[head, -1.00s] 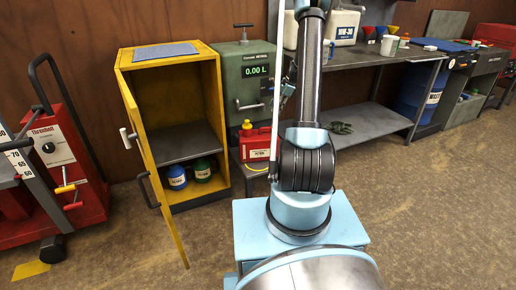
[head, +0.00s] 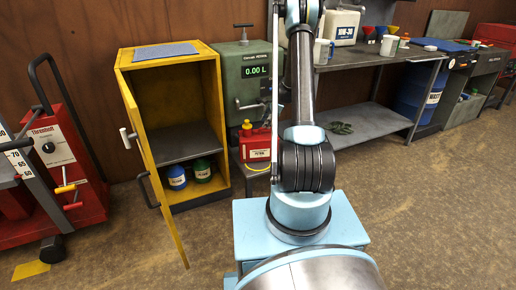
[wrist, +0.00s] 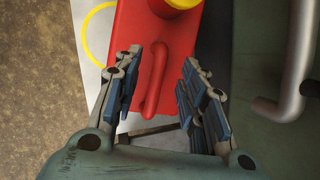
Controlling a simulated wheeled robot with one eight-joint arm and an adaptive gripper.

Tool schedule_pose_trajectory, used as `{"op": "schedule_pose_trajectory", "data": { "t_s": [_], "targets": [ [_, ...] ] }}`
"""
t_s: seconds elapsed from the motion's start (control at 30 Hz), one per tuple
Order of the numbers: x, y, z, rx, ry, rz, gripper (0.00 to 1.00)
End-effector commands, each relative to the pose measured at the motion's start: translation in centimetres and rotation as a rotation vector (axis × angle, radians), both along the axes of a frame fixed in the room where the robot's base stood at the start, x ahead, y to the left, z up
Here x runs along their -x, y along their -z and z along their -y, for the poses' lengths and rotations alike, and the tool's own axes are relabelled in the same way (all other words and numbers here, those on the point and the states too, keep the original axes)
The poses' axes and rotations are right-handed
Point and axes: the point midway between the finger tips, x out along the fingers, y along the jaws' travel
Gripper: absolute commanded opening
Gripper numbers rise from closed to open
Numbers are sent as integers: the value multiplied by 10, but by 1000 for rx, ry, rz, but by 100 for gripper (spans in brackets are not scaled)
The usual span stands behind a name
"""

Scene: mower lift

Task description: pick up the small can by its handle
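The small can (head: 256,143) is red with a yellow cap and a white label. It stands upright on a low grey ledge in front of the green dispenser in the head view. In the wrist view I look down on the red can (wrist: 183,35), with its yellow cap at the top edge. Its red loop handle (wrist: 154,92) lies between the fingers of my gripper (wrist: 160,75). The fingers are apart, one on each side of the handle, and not closed on it. In the head view my gripper cannot be made out.
A yellow cabinet (head: 221,130) with its door open stands left of the can, holding a blue and a green container. The green dispenser (head: 250,92) has a bent metal pipe (wrist: 298,70) close to my gripper's right. A workbench (head: 375,57) with cups extends right.

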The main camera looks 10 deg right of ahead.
Motion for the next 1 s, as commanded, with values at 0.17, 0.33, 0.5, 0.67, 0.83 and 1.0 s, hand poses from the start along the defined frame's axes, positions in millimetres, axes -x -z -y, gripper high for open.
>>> {"op": "schedule_pose_trajectory", "data": {
  "t_s": [0.17, 0.33, 0.5, 0.67, 0.83, 1.0],
  "targets": [
    [-4, 18, -11, 0, -2, 1, 38],
    [-8, 37, -19, 0, -1, 0, 38],
    [-8, 41, -21, 0, 0, 1, 38],
    [-8, 41, -21, 0, 0, 0, 29],
    [-8, 41, -21, 0, 0, 0, 0],
    [-8, 41, -20, 0, 0, 0, 0]
  ]
}}
